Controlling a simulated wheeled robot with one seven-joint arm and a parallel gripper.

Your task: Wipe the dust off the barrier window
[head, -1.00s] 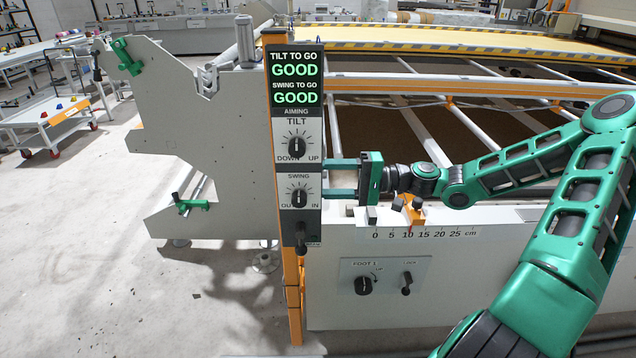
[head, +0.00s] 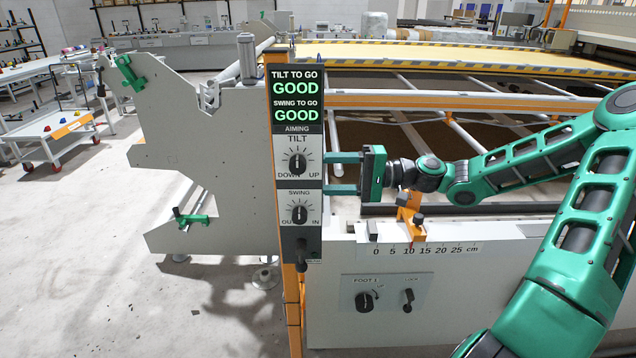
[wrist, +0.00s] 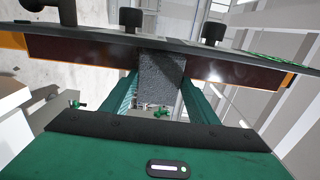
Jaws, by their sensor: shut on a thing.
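My gripper (head: 328,174) is to the right of the upright control post (head: 310,180), with its two green fingers reaching left behind the post's edge. In the wrist view the fingers are shut on a grey speckled pad (wrist: 162,82). The barrier window appears to be the long dark reddish strip (wrist: 90,52) with an orange edge, running across the wrist view. The pad's far end is up against this strip, though the exact contact is hard to see. Pale specks show on the strip right of the pad (wrist: 235,74). The head view hides the pad and the strip.
The post carries tilt and swing knobs, and its display (head: 296,97) reads GOOD twice. An orange clamp (head: 410,207) and a centimetre scale (head: 425,249) sit on the white beam below my gripper. A grey side plate (head: 215,150) stands left. Open floor lies front left.

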